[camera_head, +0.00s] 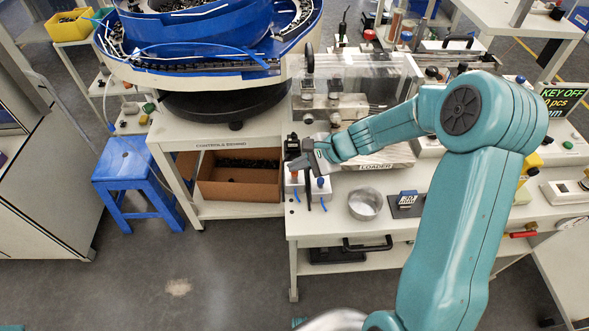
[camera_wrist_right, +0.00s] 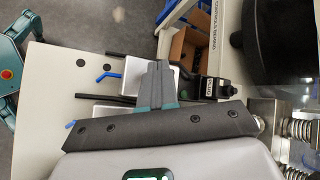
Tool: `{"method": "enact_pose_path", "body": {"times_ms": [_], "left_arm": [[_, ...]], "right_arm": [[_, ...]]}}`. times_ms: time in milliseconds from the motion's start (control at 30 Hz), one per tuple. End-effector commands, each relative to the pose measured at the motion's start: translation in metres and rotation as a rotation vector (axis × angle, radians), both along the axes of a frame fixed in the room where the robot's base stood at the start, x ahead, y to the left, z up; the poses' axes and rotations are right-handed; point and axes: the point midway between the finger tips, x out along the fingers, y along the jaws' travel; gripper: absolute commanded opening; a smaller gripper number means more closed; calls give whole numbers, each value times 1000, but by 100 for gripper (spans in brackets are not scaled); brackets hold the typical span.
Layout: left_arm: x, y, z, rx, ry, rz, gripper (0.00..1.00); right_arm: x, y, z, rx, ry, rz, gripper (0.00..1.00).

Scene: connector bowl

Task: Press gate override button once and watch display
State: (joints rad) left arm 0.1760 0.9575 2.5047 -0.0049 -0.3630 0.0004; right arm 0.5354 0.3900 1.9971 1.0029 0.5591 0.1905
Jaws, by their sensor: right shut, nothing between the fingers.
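My right gripper (camera_head: 305,165) is shut and empty at the front left corner of the loader bench. Just below it stand two small white boxes, one with an orange-red top (camera_head: 294,177) and one with a blue top (camera_head: 320,183). The right wrist view shows the closed fingers (camera_wrist_right: 156,72) over the white boxes; contact cannot be told. A small black device (camera_wrist_right: 217,88) sits beside them. I cannot tell which control is the gate override button. My left gripper is out of view.
A clear-covered loader unit (camera_head: 350,85) stands behind the gripper. A blue bowl feeder (camera_head: 200,35) and a blue stool (camera_head: 128,175) are on the left.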

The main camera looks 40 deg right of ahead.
Motion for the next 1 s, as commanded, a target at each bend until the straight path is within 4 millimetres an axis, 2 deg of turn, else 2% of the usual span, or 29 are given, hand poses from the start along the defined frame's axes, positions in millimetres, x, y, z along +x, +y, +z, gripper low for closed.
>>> {"method": "enact_pose_path", "body": {"times_ms": [133,567,1000], "left_arm": [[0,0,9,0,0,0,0],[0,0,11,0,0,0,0],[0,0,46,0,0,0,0]], "right_arm": [[0,0,11,0,0,0,0],[0,0,15,0,-2,1,0],[0,0,58,0,-2,1,0]]}}
